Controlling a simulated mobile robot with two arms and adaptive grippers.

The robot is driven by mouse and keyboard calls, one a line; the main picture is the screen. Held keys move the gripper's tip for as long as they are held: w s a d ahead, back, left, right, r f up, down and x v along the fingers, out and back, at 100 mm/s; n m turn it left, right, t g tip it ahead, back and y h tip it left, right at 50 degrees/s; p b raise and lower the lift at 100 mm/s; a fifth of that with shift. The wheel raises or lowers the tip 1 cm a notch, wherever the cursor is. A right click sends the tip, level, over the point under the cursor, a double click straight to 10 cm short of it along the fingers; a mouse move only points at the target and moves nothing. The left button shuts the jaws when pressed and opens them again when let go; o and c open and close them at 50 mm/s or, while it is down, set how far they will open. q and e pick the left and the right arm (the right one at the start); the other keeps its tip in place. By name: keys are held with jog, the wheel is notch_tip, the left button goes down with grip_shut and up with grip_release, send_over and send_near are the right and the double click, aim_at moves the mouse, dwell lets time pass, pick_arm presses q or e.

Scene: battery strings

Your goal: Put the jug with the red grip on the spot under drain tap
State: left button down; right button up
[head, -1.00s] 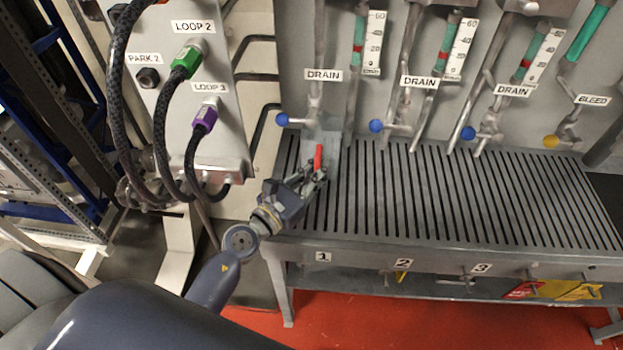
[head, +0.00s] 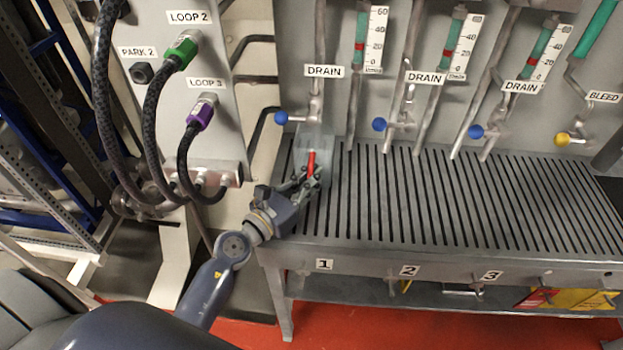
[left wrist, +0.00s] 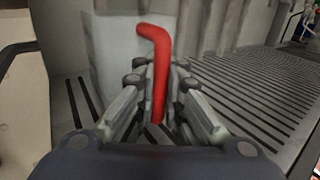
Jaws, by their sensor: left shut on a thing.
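The clear jug (head: 316,143) stands upright at the left end of the slatted bench, below the leftmost drain tap (head: 282,118) with its blue knob. Its red grip (head: 311,163) faces me. My left gripper (head: 308,178) is shut on the red grip. In the left wrist view the red grip (left wrist: 158,75) rises between the fingers (left wrist: 158,95), with the pale jug wall (left wrist: 115,60) behind it. I cannot tell whether the jug's base touches the slats. My right gripper is not in view.
The slatted bench (head: 430,215) is clear to the right. Two more blue drain taps (head: 379,124) and a yellow bleed tap (head: 562,139) hang along its back. Black hoses (head: 150,110) loop from a panel on the left. Yellow and red signs (head: 570,299) sit under the bench's front edge.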

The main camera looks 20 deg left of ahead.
pick_arm(q)
jog(key=c, duration=2.2)
grip_release()
jog(key=shift+f, duration=0.2)
jog(key=o, duration=0.5)
jog(key=shift+r, duration=0.1)
jog(key=shift+r, duration=0.15)
jog(key=shift+s, duration=0.25)
jog(key=b+v, duration=0.2)
jog(key=v, duration=0.3)
jog(key=b+v, duration=0.2)
jog(key=v, duration=0.3)
jog(key=shift+s+f, duration=0.2)
jog(key=shift+s+a+r, duration=0.2)
jog(key=shift+s+a, duration=0.05)
jog(key=shift+s, duration=0.3)
